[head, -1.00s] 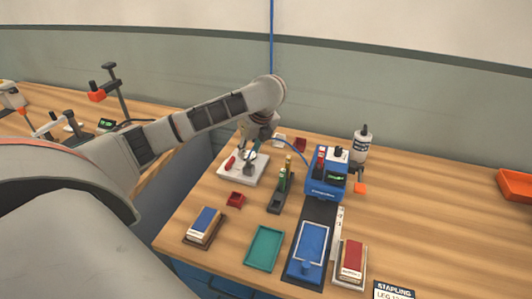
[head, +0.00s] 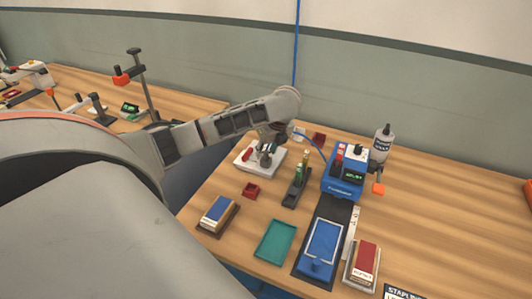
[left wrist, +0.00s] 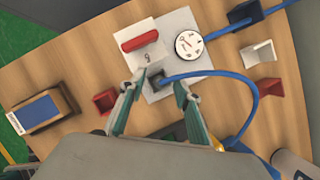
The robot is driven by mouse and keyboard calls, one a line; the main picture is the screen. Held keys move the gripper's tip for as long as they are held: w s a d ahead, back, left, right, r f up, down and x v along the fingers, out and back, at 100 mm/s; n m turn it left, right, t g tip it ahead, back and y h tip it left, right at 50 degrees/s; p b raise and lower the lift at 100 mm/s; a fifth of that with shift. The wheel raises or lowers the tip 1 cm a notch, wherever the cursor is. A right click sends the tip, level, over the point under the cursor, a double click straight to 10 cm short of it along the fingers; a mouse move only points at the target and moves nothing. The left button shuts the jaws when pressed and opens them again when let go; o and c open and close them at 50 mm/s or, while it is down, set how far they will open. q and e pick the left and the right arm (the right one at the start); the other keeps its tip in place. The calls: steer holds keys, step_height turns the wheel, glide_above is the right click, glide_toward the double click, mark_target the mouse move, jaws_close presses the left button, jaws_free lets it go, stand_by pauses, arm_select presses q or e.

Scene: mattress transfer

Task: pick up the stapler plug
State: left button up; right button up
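A blue cable (left wrist: 250,88) loops across the left wrist view and ends at a small grey plug (left wrist: 167,84) over the white panel (left wrist: 178,22). My left gripper (left wrist: 162,82) is above this panel, pointing down, with its fingers apart on either side of the plug. I cannot tell whether a finger touches the plug. In the head view my left gripper (head: 268,148) hides the plug. The blue stapling machine (head: 343,178) stands to the right, with the cable running towards it. My right gripper is in neither view.
The panel carries a red bar (left wrist: 139,41) and a round gauge (left wrist: 189,43). A small red holder (head: 251,190), a green tray (head: 275,241) and a black rack (head: 297,188) stand nearby. The table's right side is mostly clear.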

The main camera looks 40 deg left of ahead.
arm_select(q)
steer(key=shift+c, duration=0.5)
jaws_close()
steer(key=shift+r, duration=0.1)
